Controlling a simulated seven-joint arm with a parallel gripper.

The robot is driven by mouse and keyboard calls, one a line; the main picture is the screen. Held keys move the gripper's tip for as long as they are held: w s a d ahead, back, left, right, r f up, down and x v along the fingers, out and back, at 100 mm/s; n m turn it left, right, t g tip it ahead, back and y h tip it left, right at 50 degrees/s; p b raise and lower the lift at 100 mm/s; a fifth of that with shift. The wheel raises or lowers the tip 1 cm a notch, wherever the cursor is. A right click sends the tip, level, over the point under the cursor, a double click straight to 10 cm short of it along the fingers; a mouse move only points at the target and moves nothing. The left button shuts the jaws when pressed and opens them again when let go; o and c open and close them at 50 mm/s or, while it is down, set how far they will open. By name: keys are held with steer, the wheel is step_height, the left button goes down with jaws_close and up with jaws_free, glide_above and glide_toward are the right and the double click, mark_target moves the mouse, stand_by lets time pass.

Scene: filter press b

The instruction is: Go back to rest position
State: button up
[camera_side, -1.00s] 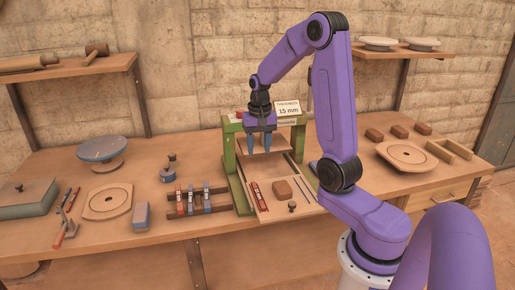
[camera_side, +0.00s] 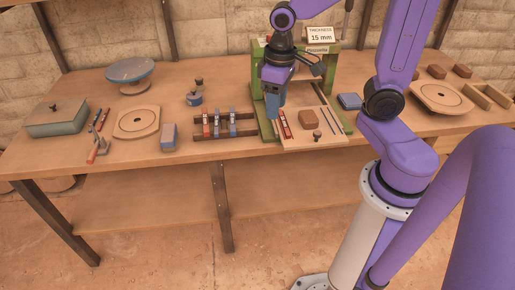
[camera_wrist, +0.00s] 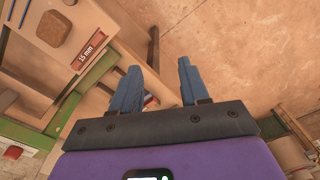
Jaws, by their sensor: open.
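My gripper (camera_side: 273,106) hangs in the air at the left side of the green press frame (camera_side: 258,85), its blue fingers pointing down. In the wrist view my gripper (camera_wrist: 157,85) has its two blue fingers apart, with nothing held between them. The "Thickness 15 mm" sign (camera_side: 321,37) stands on top of the press. The far end of the press is partly hidden by my arm.
A rack (camera_side: 226,134) with red and blue strips stands just left of the press.

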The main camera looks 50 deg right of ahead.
steer(key=s+a+n, duration=0.4)
steer(key=s+n, duration=0.5)
steer(key=s, duration=0.6)
steer(key=shift+s+n, duration=0.15)
steer(key=shift+n, duration=0.15)
steer(key=shift+a+r, duration=0.1)
stand_by(0.8)
